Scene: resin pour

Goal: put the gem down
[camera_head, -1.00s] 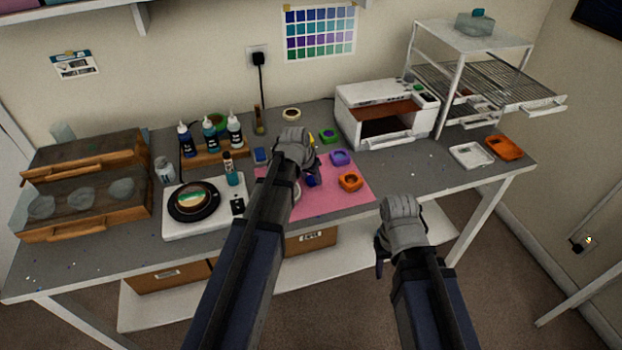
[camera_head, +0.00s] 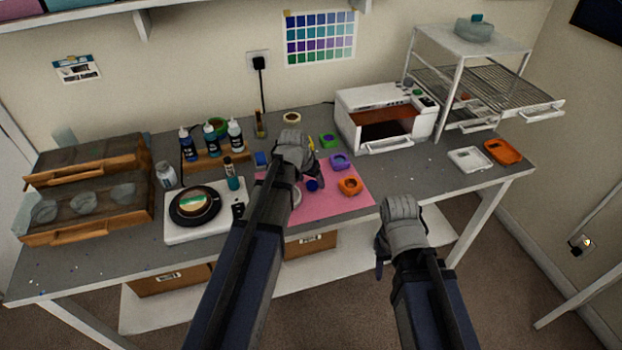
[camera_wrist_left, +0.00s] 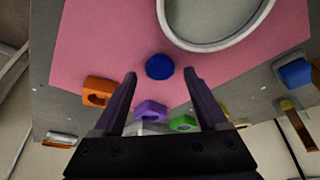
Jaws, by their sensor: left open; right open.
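The dark blue round gem (camera_head: 312,185) lies on the pink mat (camera_head: 335,203) on the bench, and it also shows in the left wrist view (camera_wrist_left: 159,67). My left gripper (camera_head: 311,168) is open over the mat. In the left wrist view its two fingers (camera_wrist_left: 160,78) are spread, with the gem just past the tips and touching neither, as far as I can tell. My right gripper (camera_head: 382,262) hangs in front of the bench, away from the gem, with little of its fingers showing.
Orange (camera_head: 350,186), purple (camera_head: 340,161) and green (camera_head: 328,141) moulds stand near the gem. A pale ring-shaped rim (camera_wrist_left: 215,45) lies on the mat close by. A turntable (camera_head: 195,203) stands left, and a white oven (camera_head: 387,115) stands behind right.

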